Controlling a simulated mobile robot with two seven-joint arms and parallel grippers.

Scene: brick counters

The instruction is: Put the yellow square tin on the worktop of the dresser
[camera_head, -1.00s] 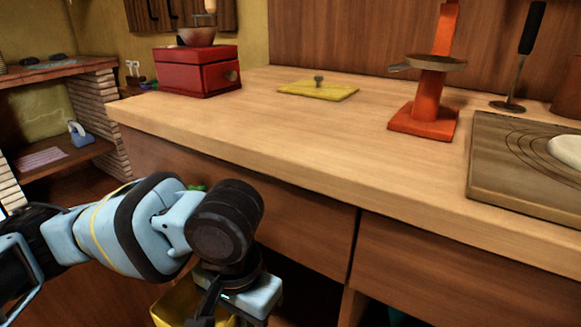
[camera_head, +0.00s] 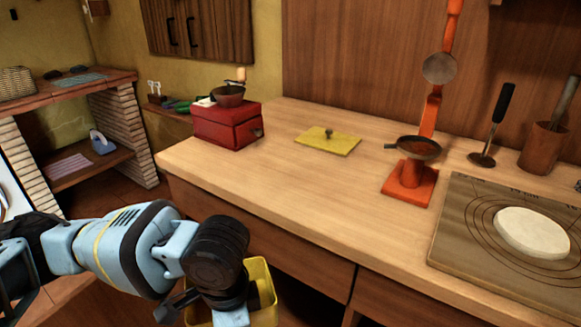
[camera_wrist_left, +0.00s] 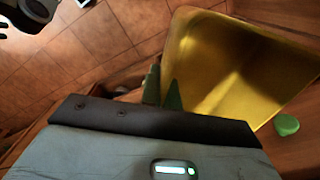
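The yellow square tin (camera_head: 262,292) is in front of the dresser, below the worktop edge, partly hidden by my left gripper (camera_head: 205,300). In the left wrist view the open tin (camera_wrist_left: 225,60) shows its inside, which looks empty. The green fingertips of my left gripper (camera_wrist_left: 163,88) are close together, one on each side of the tin's wall, and appear shut on it. The dresser's wooden worktop (camera_head: 270,170) is above and behind the tin. My right gripper does not show.
On the worktop stand a red grinder box (camera_head: 225,125), a yellow lid with a knob (camera_head: 328,141), an orange scale (camera_head: 408,185) and a board (camera_head: 455,225) with pale dough (camera_head: 532,232). The front left of the worktop is clear.

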